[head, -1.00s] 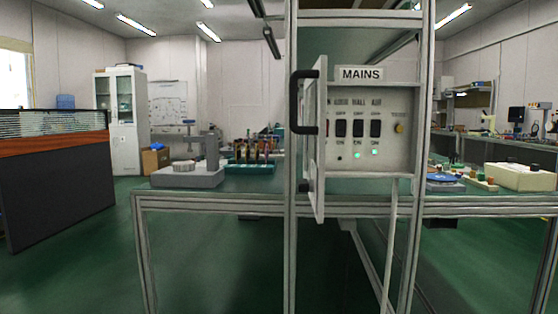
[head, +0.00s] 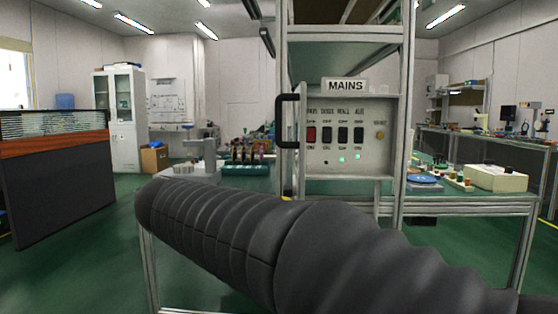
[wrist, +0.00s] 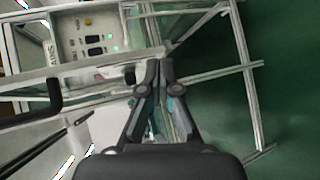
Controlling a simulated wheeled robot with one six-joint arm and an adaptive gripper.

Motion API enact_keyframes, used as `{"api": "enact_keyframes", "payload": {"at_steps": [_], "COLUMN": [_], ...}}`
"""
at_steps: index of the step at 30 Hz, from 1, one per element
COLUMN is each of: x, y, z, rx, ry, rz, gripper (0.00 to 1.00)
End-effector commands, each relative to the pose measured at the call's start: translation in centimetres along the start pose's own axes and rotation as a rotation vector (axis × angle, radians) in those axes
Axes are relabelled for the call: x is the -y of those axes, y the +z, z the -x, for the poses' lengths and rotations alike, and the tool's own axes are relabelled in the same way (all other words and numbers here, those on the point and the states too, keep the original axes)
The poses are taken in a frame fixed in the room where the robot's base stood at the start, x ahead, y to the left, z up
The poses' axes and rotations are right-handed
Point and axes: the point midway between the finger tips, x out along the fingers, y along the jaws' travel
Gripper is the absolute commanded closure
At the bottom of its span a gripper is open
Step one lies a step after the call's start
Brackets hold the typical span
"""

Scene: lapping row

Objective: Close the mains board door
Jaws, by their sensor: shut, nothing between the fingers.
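The mains board (head: 345,132) is a pale panel with a MAINS label, several switches and two lit green lamps. Its door (head: 301,150) stands open at the left side, seen almost edge-on. The door's black bar handle (head: 281,125) juts out to the left. In the wrist view the board (wrist: 88,32) is at upper left, with the black handle (wrist: 42,108) at the left. My gripper (wrist: 159,68) is shut and empty there, its tips close to the frame end of the door; I cannot tell if they touch. The head view does not show the gripper.
My dark arm crosses the lower head view and hides part of the bench. The bench (head: 470,206) carries a white box (head: 495,178) at right and a teal rack (head: 245,169) at left. Aluminium posts (head: 407,120) flank the board. Green floor is open at left.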

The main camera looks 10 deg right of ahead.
Motion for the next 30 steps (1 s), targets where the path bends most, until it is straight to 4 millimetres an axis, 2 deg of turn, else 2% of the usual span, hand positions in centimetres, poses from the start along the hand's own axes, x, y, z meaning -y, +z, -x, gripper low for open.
{"api": "enact_keyframes", "payload": {"at_steps": [1, 4, 9, 12, 17, 30], "x": [-1.7, -4.2, -6.3, -6.7, -7.3, -10.1], "y": [-2.1, -4.7, -6.8, -7.2, -7.1, -7.0], "z": [1.8, 4.5, 7.6, 7.9, 6.4, -1.3], "rx": [-0.004, -0.001, 0.001, 0.003, 0.006, 0.007], "ry": [0.076, 0.205, 0.329, 0.353, 0.356, 0.354], "rz": [0.007, -0.001, -0.025, -0.03, -0.032, -0.032], "gripper": [1.0, 1.0, 1.0, 1.0, 1.0, 1.0]}}
